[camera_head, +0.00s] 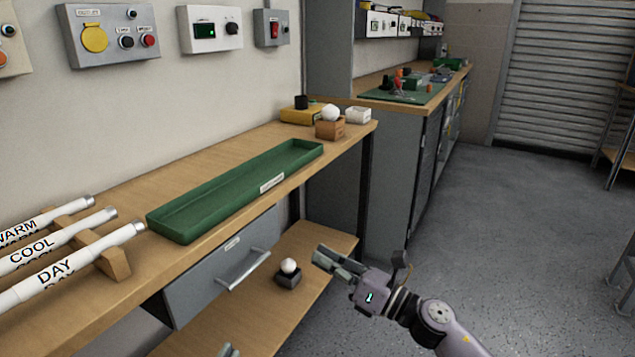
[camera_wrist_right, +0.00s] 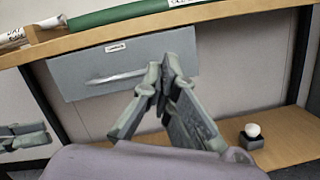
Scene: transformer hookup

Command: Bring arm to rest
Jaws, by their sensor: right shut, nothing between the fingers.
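My right gripper (camera_head: 328,258) is in front of the workbench at the lower middle of the head view, its fingers pointing left toward the bench. In the right wrist view its fingertips (camera_wrist_right: 165,75) meet, shut with nothing between them. They appear in front of the grey drawer (camera_wrist_right: 105,65) and apart from it. Only a small tip of my left gripper (camera_head: 228,350) shows at the bottom edge of the head view. Its fingers (camera_wrist_right: 25,136) also appear at the left of the right wrist view, too small to judge their opening.
The workbench holds a green tray (camera_head: 240,190) and white tubes (camera_head: 80,265) on a wooden rack. A drawer (camera_head: 225,272) hangs below. A white ball on a dark block (camera_head: 288,274) sits on the lower shelf (camera_head: 325,250). Open floor (camera_head: 520,240) lies to the right.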

